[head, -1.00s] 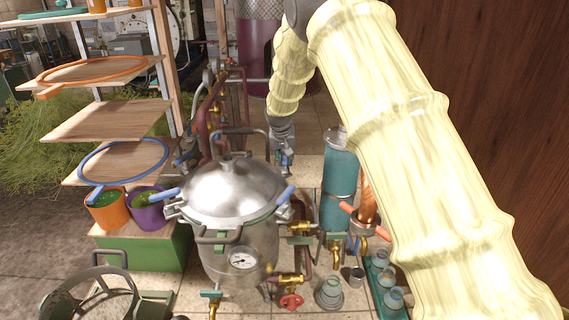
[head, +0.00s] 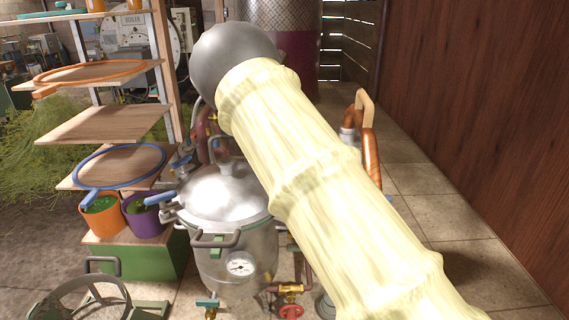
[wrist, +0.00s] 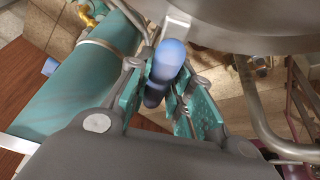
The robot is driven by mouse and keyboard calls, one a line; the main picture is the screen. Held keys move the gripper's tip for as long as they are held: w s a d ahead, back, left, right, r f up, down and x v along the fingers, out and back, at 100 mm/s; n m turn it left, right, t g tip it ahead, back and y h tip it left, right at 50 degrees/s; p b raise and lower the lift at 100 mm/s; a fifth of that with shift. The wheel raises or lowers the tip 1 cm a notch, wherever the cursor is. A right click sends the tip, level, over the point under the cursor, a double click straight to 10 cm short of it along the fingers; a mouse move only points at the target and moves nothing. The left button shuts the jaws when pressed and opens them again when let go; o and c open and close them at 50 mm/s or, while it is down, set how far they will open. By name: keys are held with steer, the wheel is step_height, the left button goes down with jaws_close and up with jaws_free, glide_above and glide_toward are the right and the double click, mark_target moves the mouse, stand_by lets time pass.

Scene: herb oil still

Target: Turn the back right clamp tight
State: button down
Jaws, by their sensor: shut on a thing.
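The steel still pot (head: 228,262) with its domed lid (head: 222,190) stands in the middle of the head view. A blue-handled clamp (head: 160,198) shows on its left rim. In the wrist view my gripper (wrist: 165,88) has its teal pads closed around a blue clamp handle (wrist: 170,58) beside the pot's rim (wrist: 235,22). The rounded end of the handle sticks out between the fingers. In the head view my arm hides my gripper, the held handle and the pot's right side. I cannot tell how tight the clamp is.
A teal cylinder (wrist: 70,92) stands close beside my gripper, left in the wrist view. A bent metal pipe (wrist: 262,120) runs on the other side. Shelves (head: 108,123) and herb buckets (head: 103,216) stand left of the pot. Free floor lies at right along the wooden wall (head: 480,110).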

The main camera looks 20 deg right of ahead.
steer(key=shift+s+f+m+g, duration=0.1)
steer(key=shift+m+g, duration=0.2)
steer(key=shift+m, duration=0.6)
steer(key=c, duration=1.3)
jaws_free()
steer(key=v, duration=1.2)
